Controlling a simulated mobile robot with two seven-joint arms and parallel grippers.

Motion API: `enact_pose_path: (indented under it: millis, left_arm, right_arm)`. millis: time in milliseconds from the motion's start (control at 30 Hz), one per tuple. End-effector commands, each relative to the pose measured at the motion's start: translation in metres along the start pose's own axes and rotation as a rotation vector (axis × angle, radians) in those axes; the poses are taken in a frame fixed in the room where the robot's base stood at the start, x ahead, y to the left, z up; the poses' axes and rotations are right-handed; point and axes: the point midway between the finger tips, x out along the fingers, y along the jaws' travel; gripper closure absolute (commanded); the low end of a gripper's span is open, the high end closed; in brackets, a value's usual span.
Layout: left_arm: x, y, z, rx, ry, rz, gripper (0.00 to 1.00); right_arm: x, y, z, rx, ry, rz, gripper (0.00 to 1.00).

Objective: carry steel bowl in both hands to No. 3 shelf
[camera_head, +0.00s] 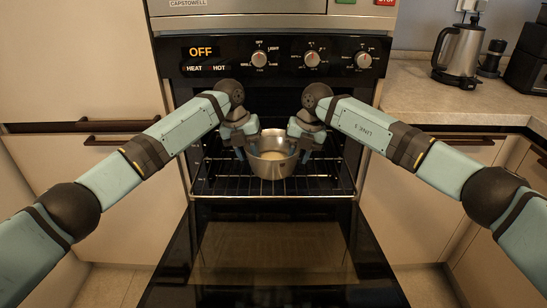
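The steel bowl (273,161) is upright in the middle of the picture, at the mouth of the open oven (215,165). A wire rack (310,186) lies under it; I cannot tell whether the bowl rests on it or is held just above. My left gripper (243,147) is at the bowl's left rim and my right gripper (302,145) at its right rim. Both seem to touch the rim, but the fingertips are small and dark, so their grip is unclear. No label reading No. 3 shows.
The oven door (270,255) is folded down in front, below the rack. The control panel (205,53) reads OFF. A kettle (459,52) stands on the right counter (420,95). Cabinets with drawer handles (115,125) flank the oven. Floor shows on both sides of the door.

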Motion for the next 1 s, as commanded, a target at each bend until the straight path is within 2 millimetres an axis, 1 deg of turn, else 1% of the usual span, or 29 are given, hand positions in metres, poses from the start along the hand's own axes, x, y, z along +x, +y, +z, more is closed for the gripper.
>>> enact_pose_path:
  millis: [267, 400, 533, 800, 900, 1000]
  left_arm:
    - [0.0, -0.001, 0.0, 0.001, 0.001, 0.0, 0.72]
    - [-0.004, -0.001, 0.0, 0.001, -0.001, -0.001, 0.72]
    - [-0.02, -0.001, 0.0, 0.001, -0.001, -0.001, 0.72]
    - [-0.061, 0.0, 0.0, 0.001, -0.001, 0.0, 0.72]
    - [-0.072, 0.0, 0.0, 0.001, -0.002, 0.0, 0.72]
    - [-0.077, 0.0, 0.0, 0.0, 0.0, 0.0, 0.72]
  right_arm:
    - [0.0, 0.001, 0.0, -0.001, -0.001, 0.001, 0.72]
    - [-0.001, 0.001, 0.0, -0.001, -0.001, 0.001, 0.72]
    - [-0.001, 0.001, 0.0, -0.001, -0.001, 0.001, 0.72]
    - [-0.001, 0.001, 0.0, -0.001, -0.001, 0.001, 0.72]
    - [-0.001, 0.001, 0.0, -0.001, -0.001, 0.001, 0.72]
    - [-0.001, 0.001, 0.0, -0.001, -0.001, 0.002, 0.72]
